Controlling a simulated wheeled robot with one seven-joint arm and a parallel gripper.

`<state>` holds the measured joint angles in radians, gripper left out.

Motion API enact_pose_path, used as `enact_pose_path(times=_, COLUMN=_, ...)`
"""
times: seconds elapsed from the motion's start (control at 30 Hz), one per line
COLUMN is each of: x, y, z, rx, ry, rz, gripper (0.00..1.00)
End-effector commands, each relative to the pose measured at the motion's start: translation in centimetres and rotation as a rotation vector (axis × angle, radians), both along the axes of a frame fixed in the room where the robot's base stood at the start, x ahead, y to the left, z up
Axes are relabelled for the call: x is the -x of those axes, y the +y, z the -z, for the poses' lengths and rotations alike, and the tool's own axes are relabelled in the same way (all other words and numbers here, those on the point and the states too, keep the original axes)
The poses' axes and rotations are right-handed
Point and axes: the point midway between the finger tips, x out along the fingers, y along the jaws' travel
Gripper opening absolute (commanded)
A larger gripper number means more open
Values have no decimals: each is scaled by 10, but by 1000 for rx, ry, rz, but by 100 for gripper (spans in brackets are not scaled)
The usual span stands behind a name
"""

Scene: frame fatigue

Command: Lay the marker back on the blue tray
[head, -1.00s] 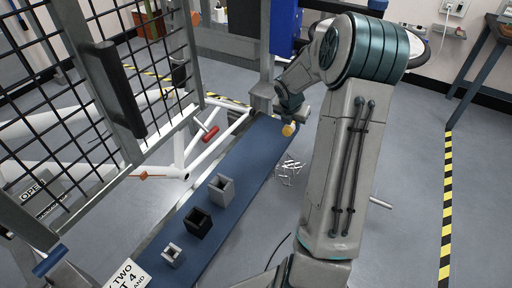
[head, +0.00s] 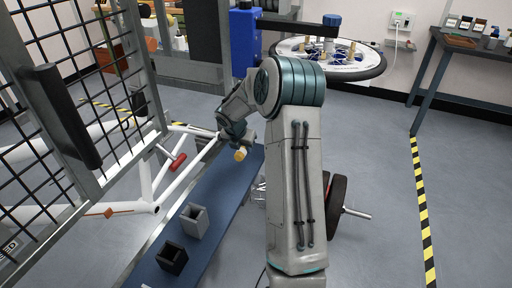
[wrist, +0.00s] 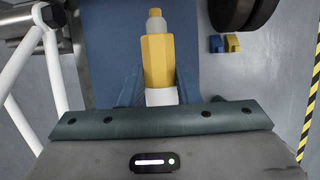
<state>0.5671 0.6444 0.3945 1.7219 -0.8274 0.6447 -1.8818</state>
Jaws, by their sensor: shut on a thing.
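The marker (wrist: 157,60) is yellow with a white lower part and a stepped yellow tip. It lies between the fingers of my gripper (wrist: 157,88), which is shut on it. In the head view only its yellow end (head: 239,155) shows below my gripper (head: 236,143); the rest is hidden. The blue tray (head: 228,195) is a long blue strip running from the lower left toward my gripper. In the wrist view the tray's blue surface (wrist: 107,40) fills the area behind the marker. I cannot tell the gap between marker and tray.
A grey open box (head: 194,221) and a black one (head: 172,258) stand on the tray. A white bicycle frame (head: 146,180) and a mesh gate (head: 60,100) are left of it. A black wheel (head: 336,205) is behind my arm.

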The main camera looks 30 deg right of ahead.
Motion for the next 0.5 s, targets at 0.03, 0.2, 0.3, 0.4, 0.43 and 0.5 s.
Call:
enact_pose_path(times=0.03, x=-9, y=9, z=10, rx=-1, ry=0, rz=-4, gripper=0)
enact_pose_path(times=0.2, x=-23, y=21, z=32, rx=0, ry=3, rz=2, gripper=0)
enact_pose_path(times=0.3, x=-23, y=21, z=44, rx=1, ry=1, rz=0, gripper=0)
enact_pose_path(times=0.4, x=-23, y=21, z=51, rx=0, ry=0, rz=0, gripper=0)
enact_pose_path(times=0.43, x=-23, y=20, z=52, rx=1, ry=-1, rz=0, gripper=0)
enact_pose_path(times=0.5, x=-23, y=20, z=54, rx=1, ry=-1, rz=0, gripper=0)
